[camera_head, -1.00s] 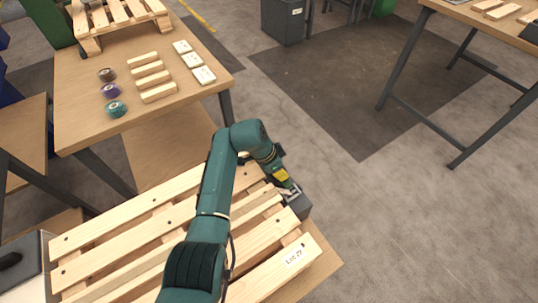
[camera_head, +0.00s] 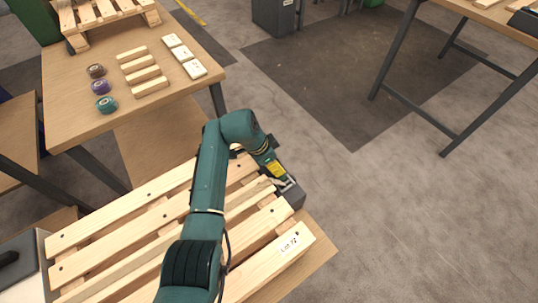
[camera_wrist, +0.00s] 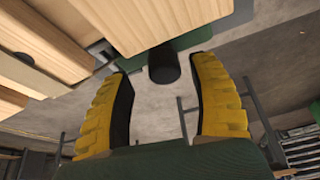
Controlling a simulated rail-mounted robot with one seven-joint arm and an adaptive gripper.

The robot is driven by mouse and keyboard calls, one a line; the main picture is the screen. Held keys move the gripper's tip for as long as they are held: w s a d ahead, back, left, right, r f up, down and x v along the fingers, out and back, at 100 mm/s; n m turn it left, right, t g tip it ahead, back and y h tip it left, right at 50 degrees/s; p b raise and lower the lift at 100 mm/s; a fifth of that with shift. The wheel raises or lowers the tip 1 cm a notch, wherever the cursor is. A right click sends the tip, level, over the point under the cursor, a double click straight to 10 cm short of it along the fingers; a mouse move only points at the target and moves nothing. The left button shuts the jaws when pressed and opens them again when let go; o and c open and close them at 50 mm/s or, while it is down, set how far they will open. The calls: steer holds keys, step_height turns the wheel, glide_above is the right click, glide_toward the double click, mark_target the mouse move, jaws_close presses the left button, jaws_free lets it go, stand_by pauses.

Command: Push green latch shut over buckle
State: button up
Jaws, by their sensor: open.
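My gripper (camera_head: 286,183) reaches down at the right end of the slatted pallet (camera_head: 150,222), close to a dark grey block (camera_head: 294,196) at its edge. In the wrist view its two yellow fingers (camera_wrist: 165,105) are spread wide apart with nothing held between them. Beyond the fingertips, a dark green part (camera_wrist: 190,40) with a black round end (camera_wrist: 164,65) shows beside a wooden block (camera_wrist: 160,18). I cannot tell surely whether this green part is the latch. The buckle cannot be made out in either view.
A wooden table (camera_head: 75,120) behind the pallet holds three tape rolls (camera_head: 100,87), several wooden blocks and white cards (camera_head: 180,50). Another table (camera_head: 490,15) stands at the upper right. The floor (camera_head: 400,210) right of the pallet is clear.

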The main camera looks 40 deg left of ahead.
steer(key=v, duration=1)
